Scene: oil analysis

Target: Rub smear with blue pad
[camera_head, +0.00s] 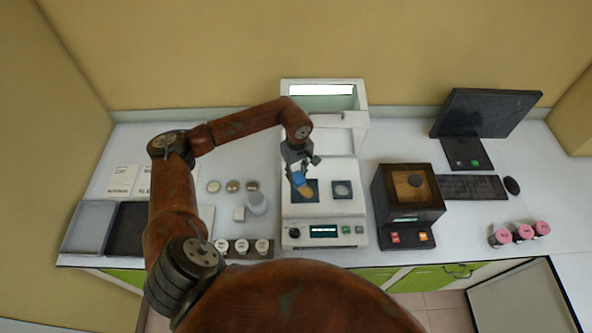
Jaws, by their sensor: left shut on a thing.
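My left gripper (298,172) is over the white instrument (318,207), pointing down and shut on the blue pad (299,180). The pad is at a dark square (312,194) on the left of the instrument's top. A tan-orange patch (306,191) shows just beside the pad's lower edge; I cannot tell whether it is the smear or part of what I hold. Whether the pad touches the surface is too small to tell. My right gripper is not in view.
A dark box device (408,194) is to the right.

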